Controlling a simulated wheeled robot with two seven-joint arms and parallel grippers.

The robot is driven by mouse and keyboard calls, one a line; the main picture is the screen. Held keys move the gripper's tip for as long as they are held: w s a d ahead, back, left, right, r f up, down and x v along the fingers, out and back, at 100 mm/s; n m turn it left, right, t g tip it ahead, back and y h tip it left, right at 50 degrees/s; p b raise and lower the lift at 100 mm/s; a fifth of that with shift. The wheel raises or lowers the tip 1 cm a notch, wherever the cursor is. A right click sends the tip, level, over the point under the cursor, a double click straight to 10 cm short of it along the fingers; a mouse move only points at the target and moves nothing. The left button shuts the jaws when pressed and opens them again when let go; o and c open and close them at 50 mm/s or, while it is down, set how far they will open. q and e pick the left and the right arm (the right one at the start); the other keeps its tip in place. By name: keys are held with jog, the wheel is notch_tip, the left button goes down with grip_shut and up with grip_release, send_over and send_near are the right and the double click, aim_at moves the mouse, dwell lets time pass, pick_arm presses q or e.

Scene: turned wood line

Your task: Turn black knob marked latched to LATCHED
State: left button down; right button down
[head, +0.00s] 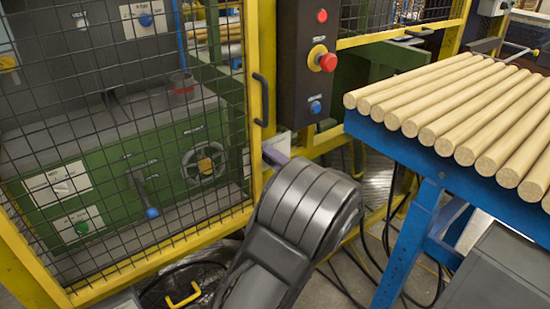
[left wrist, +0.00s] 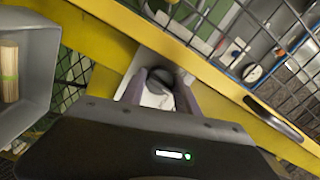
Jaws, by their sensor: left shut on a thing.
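The black knob (left wrist: 161,76) is on a pale plate fixed to the yellow frame in the left wrist view. My left gripper (left wrist: 158,88) has one finger on each side of the knob and is shut on it. The knob's marking and pointer cannot be read. In the head view, the left gripper (head: 274,155) shows only as a bit of finger by the pale plate (head: 280,143). My own dark wrist hides the rest of it and the knob. My right gripper is in neither view.
The yellow mesh guard door (head: 258,90) with a black handle stands left of the plate. A dark button box (head: 302,70) with red and blue buttons is above. A blue rack (head: 390,145) of wooden rods stands close on the right.

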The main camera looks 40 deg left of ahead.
pick_arm(q)
jog(key=shift+m+p, duration=2.05)
jog(key=shift+m, duration=1.65)
jog(key=c, duration=1.2)
grip_release()
jog(key=v, duration=0.7)
jog(key=shift+s+d+b, duration=0.1)
jog(key=shift+d+b, duration=0.2)
jog(key=shift+d, duration=0.1)
